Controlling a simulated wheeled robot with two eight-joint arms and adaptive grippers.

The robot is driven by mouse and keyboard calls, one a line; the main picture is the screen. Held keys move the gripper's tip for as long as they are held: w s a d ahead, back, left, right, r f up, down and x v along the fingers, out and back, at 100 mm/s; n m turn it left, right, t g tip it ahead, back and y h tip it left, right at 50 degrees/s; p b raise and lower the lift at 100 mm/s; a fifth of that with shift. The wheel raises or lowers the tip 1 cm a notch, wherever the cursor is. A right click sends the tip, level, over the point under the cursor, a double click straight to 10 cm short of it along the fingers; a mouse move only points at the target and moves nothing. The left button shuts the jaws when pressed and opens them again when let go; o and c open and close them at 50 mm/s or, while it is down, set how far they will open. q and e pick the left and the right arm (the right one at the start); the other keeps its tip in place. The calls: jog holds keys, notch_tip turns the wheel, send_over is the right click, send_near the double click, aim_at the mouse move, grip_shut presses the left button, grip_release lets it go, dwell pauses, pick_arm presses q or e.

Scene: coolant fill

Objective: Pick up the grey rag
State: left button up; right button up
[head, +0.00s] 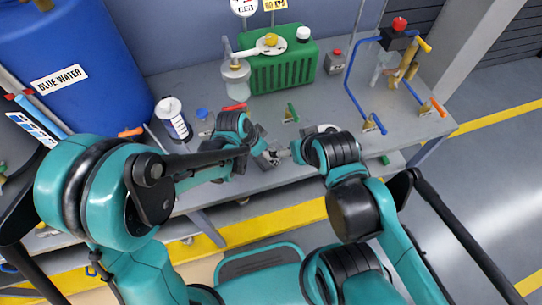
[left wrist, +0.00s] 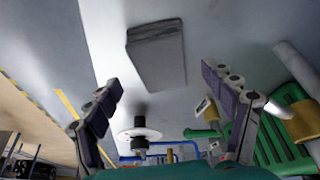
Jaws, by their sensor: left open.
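The grey rag (left wrist: 156,55) is a flat, folded, dark-edged slab on the light grey surface in the left wrist view. It lies just beyond the gap between the fingers of my left gripper (left wrist: 162,82), apart from them. That gripper is open and empty. In the head view my left gripper (head: 259,139) is over the front of the bench, and I cannot pick out the rag there.
On the grey bench (head: 203,193) stand a green jerrycan (head: 284,72), a clear jug (head: 236,78) and a white bottle (head: 173,119). A blue drum (head: 75,60) is at left. Blue pipes with valves (head: 358,90) stand at right. The two arms are close together.

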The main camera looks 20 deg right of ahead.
pick_arm(q)
jog(key=b+x, duration=0.1)
jog(key=x, duration=0.2)
jog(key=shift+w+d+f, duration=0.2)
jog(key=shift+f, duration=0.05)
jog(key=shift+r, duration=0.1)
jog(key=shift+c, duration=0.3)
jog(key=c, duration=1.2)
